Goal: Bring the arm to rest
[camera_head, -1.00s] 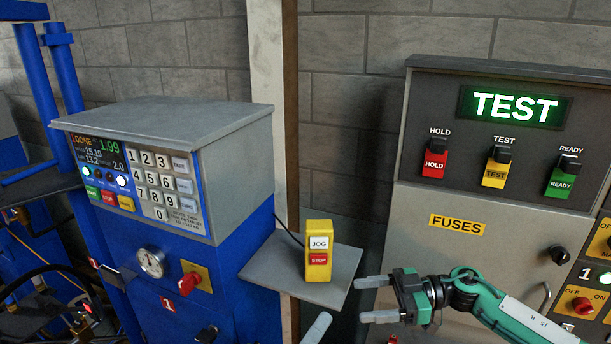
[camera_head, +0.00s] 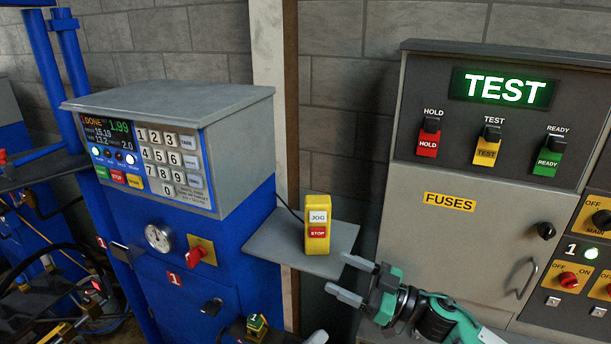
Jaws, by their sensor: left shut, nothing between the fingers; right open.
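My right gripper (camera_head: 337,273) comes in from the right on a green and black arm. Its two pale fingers are spread with nothing between them, and they point up and left. In the picture they lie just below and right of the grey shelf (camera_head: 275,246) with the yellow JOG/STOP box (camera_head: 318,205). My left gripper (camera_head: 317,338) shows only as a pale fingertip at the bottom edge, shut and empty. The rest of it and its arm are out of view.
A blue cabinet with a keypad console (camera_head: 172,155) stands left. A grey fuse panel (camera_head: 440,243) stands right, behind my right arm, its sign reading TEST. A black part with a small tag (camera_head: 257,325) is at the bottom. A grey block wall is behind.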

